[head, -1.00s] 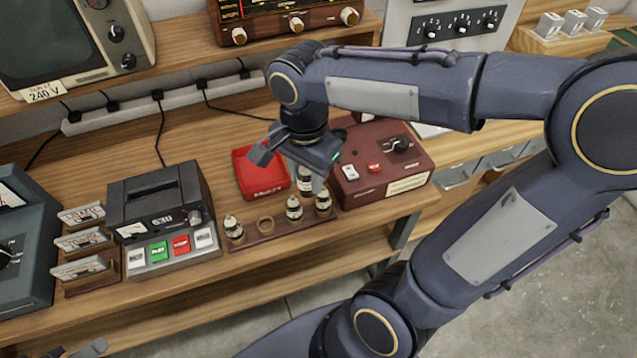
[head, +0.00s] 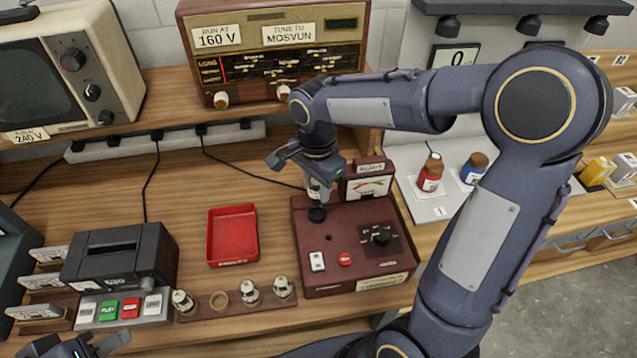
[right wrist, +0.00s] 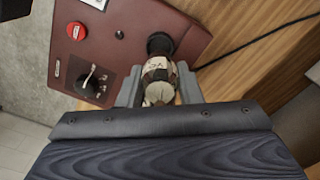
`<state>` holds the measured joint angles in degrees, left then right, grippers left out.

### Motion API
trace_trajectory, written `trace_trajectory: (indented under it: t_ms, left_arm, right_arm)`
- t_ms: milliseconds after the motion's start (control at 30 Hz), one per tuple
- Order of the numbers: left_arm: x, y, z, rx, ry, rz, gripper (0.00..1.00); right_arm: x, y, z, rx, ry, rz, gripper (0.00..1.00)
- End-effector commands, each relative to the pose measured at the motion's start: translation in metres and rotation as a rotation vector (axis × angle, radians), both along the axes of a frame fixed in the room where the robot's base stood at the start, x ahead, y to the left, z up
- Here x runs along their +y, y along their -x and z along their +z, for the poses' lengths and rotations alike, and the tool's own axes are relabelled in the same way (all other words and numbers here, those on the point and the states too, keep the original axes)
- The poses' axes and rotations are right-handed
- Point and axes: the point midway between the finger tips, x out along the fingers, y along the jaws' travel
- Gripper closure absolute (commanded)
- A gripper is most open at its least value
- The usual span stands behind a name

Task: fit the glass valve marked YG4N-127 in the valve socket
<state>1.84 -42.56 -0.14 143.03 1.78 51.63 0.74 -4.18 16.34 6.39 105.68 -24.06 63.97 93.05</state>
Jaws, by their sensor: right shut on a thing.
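My right gripper (head: 316,182) is shut on a glass valve (head: 315,191), held upright over the back left of the dark red tester (head: 330,240). The black round valve socket (head: 317,214) is directly below it. In the right wrist view the valve (right wrist: 158,76) sits between the fingers, its end lined up with the black socket (right wrist: 160,44); I cannot tell whether they touch. Its marking is only partly visible and not readable. My left gripper (head: 95,346) is at the bottom left edge, partly cut off.
A wooden rack (head: 235,303) holds three valves and one empty hole. A red tray (head: 232,258) lies left of the tester. The tester has a meter (head: 369,187), a knob (head: 380,235) and a red button (head: 344,259). A deck with buttons (head: 120,265) stands left.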

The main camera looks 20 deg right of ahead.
Motion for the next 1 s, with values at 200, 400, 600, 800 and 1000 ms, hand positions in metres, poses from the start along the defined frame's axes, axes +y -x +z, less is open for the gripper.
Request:
trace_trajectory:
  t_ms: [200,400,600,800,1000]
  left_arm:
    - [0.0,0.0,-0.022,0.0,0.0,0.0,0.64]
    - [0.0,0.0,-0.032,0.0,0.0,0.0,0.64]
    - [0.0,0.0,-0.031,0.0,0.0,0.0,0.64]
    - [0.0,0.0,-0.031,0.0,0.0,0.0,0.64]
    - [0.0,0.0,-0.031,0.0,0.0,0.0,0.64]
  right_arm:
    - [0.0,0.0,-0.028,0.0,0.0,-0.001,0.9]
    - [0.0,0.0,-0.041,0.0,0.001,-0.001,0.9]
    - [0.0,0.0,-0.041,0.0,0.001,-0.001,0.9]
    - [0.0,0.0,-0.041,0.0,0.0,-0.001,0.9]
    - [0.0,0.0,-0.041,0.0,0.0,0.0,0.9]
